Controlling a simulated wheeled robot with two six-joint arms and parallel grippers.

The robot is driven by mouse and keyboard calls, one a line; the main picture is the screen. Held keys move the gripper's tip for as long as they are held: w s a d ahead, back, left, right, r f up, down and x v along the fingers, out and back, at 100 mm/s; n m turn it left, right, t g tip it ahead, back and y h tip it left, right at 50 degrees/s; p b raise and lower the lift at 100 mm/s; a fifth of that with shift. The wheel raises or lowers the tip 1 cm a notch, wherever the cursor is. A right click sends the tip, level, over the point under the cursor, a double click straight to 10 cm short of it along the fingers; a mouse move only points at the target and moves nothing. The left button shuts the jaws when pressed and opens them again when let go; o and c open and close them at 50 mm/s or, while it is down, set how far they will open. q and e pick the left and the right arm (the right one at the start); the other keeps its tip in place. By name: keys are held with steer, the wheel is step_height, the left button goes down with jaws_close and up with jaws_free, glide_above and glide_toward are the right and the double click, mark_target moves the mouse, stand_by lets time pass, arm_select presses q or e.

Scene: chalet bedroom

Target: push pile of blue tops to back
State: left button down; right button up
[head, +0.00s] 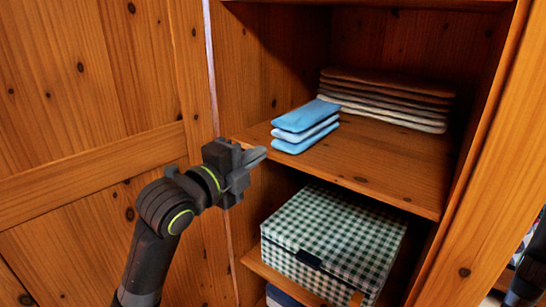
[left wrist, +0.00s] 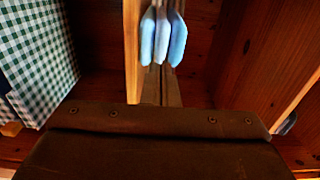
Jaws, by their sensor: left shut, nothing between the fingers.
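The pile of blue tops (head: 305,126) lies folded, several layers high, near the front left of the upper shelf (head: 385,170). In the left wrist view the pile (left wrist: 163,36) shows just beyond my fingertips. My left gripper (head: 258,155) is shut and empty. It is at the front edge of that shelf, a little to the left of and in front of the pile. The fingers (left wrist: 160,82) point toward the pile; I cannot tell whether they touch it. My right gripper is not in view.
A taller stack of brown, grey and white folded cloths (head: 390,98) stands at the back of the same shelf, behind and right of the blue pile. A green checked box (head: 335,235) fills the shelf below. The shelf's front right is bare. Wardrobe wood (head: 90,75) stands left.

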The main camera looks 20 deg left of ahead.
mark_target(283, 141)
arm_select(q)
steer(key=b+x, duration=0.1)
steer(key=x, duration=0.3)
steer(key=shift+w+d+f, duration=0.1)
steer(key=shift+w+d, duration=0.05)
steer(key=shift+w, duration=0.15)
steer(key=shift+w+d, duration=0.15)
steer(key=shift+w, duration=0.4)
steer(key=b+x, duration=0.1)
steer(key=x, duration=0.4)
steer(key=shift+w+d+b, duration=0.1)
steer(key=shift+b, duration=0.3)
steer(key=shift+w, duration=0.25)
